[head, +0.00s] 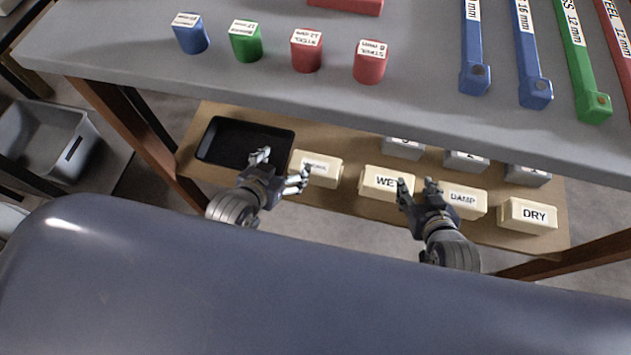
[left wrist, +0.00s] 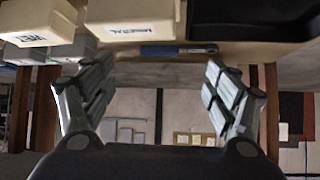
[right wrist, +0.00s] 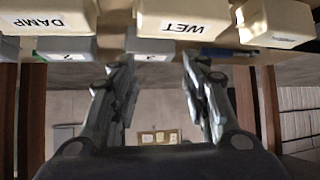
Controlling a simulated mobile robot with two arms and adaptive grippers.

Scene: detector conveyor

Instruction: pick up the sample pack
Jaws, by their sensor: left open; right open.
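No pack in view is labelled as the sample pack, so I cannot tell which it is. Cream boxes sit on the lower shelf: one reading MINERAL (left wrist: 130,20), also in the head view (head: 318,165), then WET (head: 380,183), DAMP (head: 466,203) and DRY (head: 533,216). My left gripper (head: 283,167) is open and empty, between the black tray and the MINERAL box. My right gripper (head: 417,184) is open and empty, between the WET and DAMP boxes. In the right wrist view the WET box (right wrist: 182,16) appears beyond its fingers. Contact is not clear.
A black tray (head: 213,153) lies at the shelf's left end. Grey blocks (head: 466,160) stand behind the boxes. The grey upper tabletop (head: 200,85) overhangs the shelf and carries coloured cylinders (head: 306,52) and long bars (head: 530,60). A grey bin (head: 45,165) stands on the floor at left.

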